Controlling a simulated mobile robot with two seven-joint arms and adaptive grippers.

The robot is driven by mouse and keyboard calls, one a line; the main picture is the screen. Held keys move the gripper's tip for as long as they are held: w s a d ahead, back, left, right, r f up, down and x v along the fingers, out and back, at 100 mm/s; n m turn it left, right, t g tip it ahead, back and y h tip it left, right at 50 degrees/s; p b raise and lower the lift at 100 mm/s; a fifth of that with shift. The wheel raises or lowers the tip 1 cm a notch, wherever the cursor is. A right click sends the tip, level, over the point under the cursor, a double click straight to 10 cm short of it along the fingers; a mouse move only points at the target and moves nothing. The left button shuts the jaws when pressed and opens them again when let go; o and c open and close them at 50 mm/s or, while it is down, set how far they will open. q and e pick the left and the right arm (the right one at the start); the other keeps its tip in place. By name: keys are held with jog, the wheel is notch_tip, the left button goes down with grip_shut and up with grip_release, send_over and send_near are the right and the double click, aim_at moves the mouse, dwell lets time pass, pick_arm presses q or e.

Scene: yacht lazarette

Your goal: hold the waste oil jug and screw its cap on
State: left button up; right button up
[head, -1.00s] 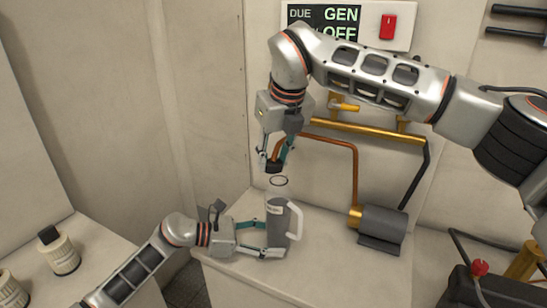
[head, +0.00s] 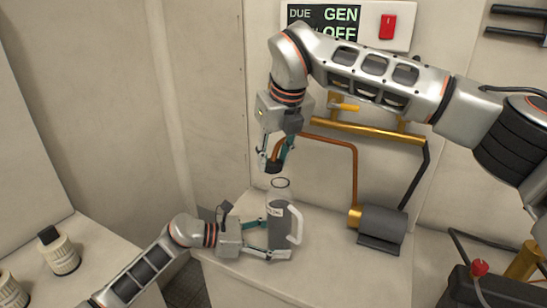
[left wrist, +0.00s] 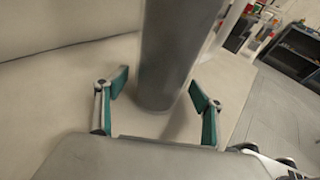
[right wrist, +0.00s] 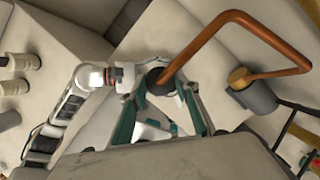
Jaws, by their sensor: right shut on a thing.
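The waste oil jug (head: 280,225), grey with a pale handle, a small label and an open round mouth, stands on the light bench top. My left gripper (head: 273,240) is low at the jug, with one finger on each side; in the left wrist view the jug (left wrist: 172,60) is between the teal fingertips, with a small gap at the left one. My right gripper (head: 276,158) points down, shut on the dark cap (head: 273,167), just above the jug's mouth and apart from it. In the right wrist view the cap (right wrist: 160,82) hides the jug's mouth.
A grey cylinder with a brass end (head: 383,226) stands right of the jug, joined to a copper pipe (head: 355,175) behind. White filter canisters (head: 60,253) stand on the left bench. A brass bar (head: 365,131) runs along the back wall. The bench front is clear.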

pick_arm(q)
jog(key=shift+a, duration=0.2)
jog(key=shift+s+a+r, duration=0.25)
jog(key=shift+a, duration=0.25)
jog(key=shift+w+d+f, duration=0.1)
jog(key=shift+d, duration=0.15)
dwell(0.5)
jog(key=shift+w+d, duration=0.1)
jog(key=shift+d, duration=0.25)
jog(key=shift+d+f, duration=0.1)
jog(key=c, duration=1.1)
